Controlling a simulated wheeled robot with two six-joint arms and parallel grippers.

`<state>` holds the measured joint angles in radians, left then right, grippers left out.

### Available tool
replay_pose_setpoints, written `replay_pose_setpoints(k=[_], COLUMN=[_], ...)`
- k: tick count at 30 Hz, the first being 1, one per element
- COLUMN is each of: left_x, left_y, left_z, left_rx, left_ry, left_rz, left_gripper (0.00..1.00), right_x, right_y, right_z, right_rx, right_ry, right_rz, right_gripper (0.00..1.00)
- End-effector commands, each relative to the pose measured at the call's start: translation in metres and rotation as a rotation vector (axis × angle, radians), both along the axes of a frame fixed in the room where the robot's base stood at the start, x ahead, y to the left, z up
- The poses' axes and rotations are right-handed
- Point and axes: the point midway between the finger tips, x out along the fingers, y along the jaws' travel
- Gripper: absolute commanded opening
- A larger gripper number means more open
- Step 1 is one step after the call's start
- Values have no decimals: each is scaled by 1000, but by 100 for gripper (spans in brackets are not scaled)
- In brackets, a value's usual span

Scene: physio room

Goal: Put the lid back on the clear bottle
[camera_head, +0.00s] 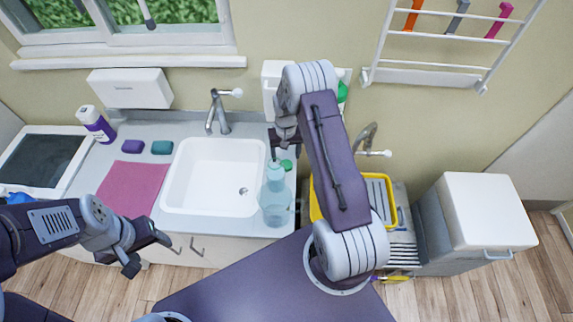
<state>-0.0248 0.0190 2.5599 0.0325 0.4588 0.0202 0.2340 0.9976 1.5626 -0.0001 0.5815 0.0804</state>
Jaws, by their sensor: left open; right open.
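The clear bottle (275,208), a see-through pale blue one, stands upright on the counter at the right of the sink. Its narrower top (275,172) is pale blue. A small green piece (287,165) shows just behind the bottle's top; I cannot tell whether it is the lid. My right gripper (284,150) is open and points down just above and behind the bottle's top; its wrist partly hides it, and I cannot tell whether it touches anything. My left gripper (150,254) is open and empty, in front of the counter's front edge, left of the bottle.
A white sink (213,178) with a tap (218,112) lies left of the bottle. A pink mat (132,188), two small blocks and a purple-white bottle (95,124) are further left. A yellow-rimmed basin (390,216) is right, partly behind my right arm. A white-topped cabinet (485,210) stands far right.

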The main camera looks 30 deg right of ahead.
Motion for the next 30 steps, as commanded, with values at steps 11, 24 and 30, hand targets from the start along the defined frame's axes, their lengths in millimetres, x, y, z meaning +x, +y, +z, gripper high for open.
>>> replay_pose_setpoints(k=[11, 24, 30], left_x=[0, 0, 0], left_y=[0, 0, 0], left_z=[23, 23, 23], left_rx=[0, 0, 0], left_ry=[0, 0, 0], left_rz=[0, 0, 0], left_gripper=[63, 63, 63], right_x=[-1, 0, 0], right_y=[-2, -2, -2], right_z=[-43, -52, -52], right_rx=[1, 0, 0], right_ry=[2, 0, 0], right_rz=[0, 0, 0], right_gripper=[68, 66, 10])
